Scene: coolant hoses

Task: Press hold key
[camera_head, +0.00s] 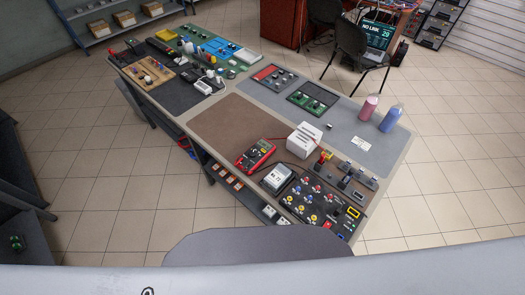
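A red handheld meter (256,154) with a dark face lies on the brown mat (213,123) at the near part of the long table. A dark lead runs from it toward the right. Keys on the meter are too small to tell apart, and I cannot make out a hold key. A grey-white boxy device (277,178) with a light face sits just to its right and nearer. Neither of my grippers is in view.
A white box (304,140) stands behind the meter. A black panel (322,203) with coloured knobs is at the near right. Pink (368,108) and blue (390,119) bottles stand on the grey mat. The table's far left end is crowded. The brown mat's left part is bare.

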